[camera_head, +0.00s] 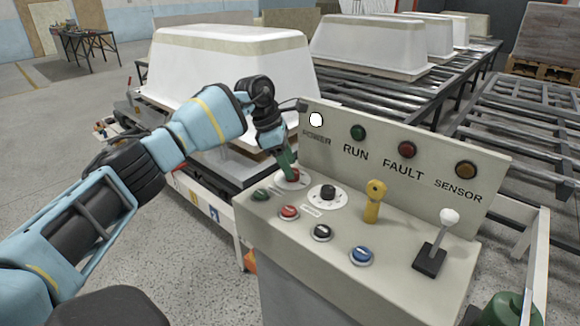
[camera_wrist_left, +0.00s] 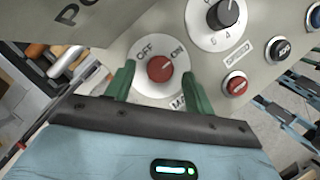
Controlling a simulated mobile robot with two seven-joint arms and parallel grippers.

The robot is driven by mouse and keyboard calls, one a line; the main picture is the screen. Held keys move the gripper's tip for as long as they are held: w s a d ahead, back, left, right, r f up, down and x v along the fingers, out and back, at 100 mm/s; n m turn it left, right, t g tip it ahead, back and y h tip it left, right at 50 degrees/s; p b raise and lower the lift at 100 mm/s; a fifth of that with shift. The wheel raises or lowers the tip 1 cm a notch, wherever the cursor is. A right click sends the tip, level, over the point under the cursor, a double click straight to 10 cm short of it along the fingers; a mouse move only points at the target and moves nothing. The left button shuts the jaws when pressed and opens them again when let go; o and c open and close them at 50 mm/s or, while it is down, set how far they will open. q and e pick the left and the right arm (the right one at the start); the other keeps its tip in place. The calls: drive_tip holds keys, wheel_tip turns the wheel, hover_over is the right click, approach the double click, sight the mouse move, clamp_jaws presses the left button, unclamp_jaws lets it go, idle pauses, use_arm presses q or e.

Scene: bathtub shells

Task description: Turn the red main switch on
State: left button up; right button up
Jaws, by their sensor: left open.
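The red main switch (camera_head: 294,174) is a round red knob on a white disc at the left of the beige control panel (camera_head: 400,245). In the left wrist view the red main switch (camera_wrist_left: 160,68) shows OFF to its upper left and ON to its upper right; I cannot tell which mark it points to. My left gripper (camera_head: 287,163) is open and reaches down over the switch. In the left wrist view its green fingers (camera_wrist_left: 157,76) stand on either side of the knob; contact is unclear. The POWER lamp (camera_head: 316,119) looks bright white. My right gripper is out of view.
A black selector knob (camera_head: 328,192), several push buttons, a yellow key-like handle (camera_head: 375,200) and a white-tipped lever (camera_head: 447,217) share the panel. The RUN (camera_head: 358,132), FAULT (camera_head: 407,149) and SENSOR (camera_head: 466,169) lamps look dim. White bathtub shells (camera_head: 225,75) sit on rollers behind.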

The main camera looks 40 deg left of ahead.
use_arm(q)
drive_tip(key=v, duration=0.6)
drive_tip(key=shift+r, duration=0.1)
idle(0.3)
